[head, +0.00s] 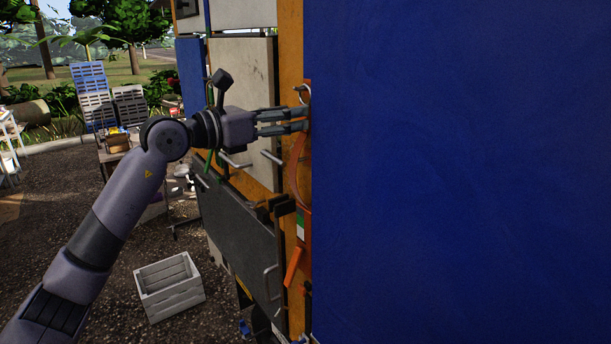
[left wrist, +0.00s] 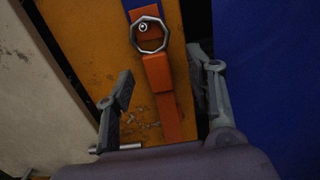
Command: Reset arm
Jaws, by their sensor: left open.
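My left arm comes in from the left in the head view, with its left gripper (head: 306,119) stretched out level to the right, close to the side of the truck. In the left wrist view the left gripper (left wrist: 160,95) has its two fingers spread, with nothing held between them. Ahead of the fingers is an orange strap or handle (left wrist: 162,90) with a metal ring (left wrist: 150,34) at its upper end, on an orange post. I cannot tell whether a fingertip touches the post. My right gripper does not show.
A large blue panel (head: 460,170) fills the right side, close to the fingers. A dark lowered flap (head: 240,235) and metal handles are on the truck below the arm. A white slatted crate (head: 170,286) stands on the gravel.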

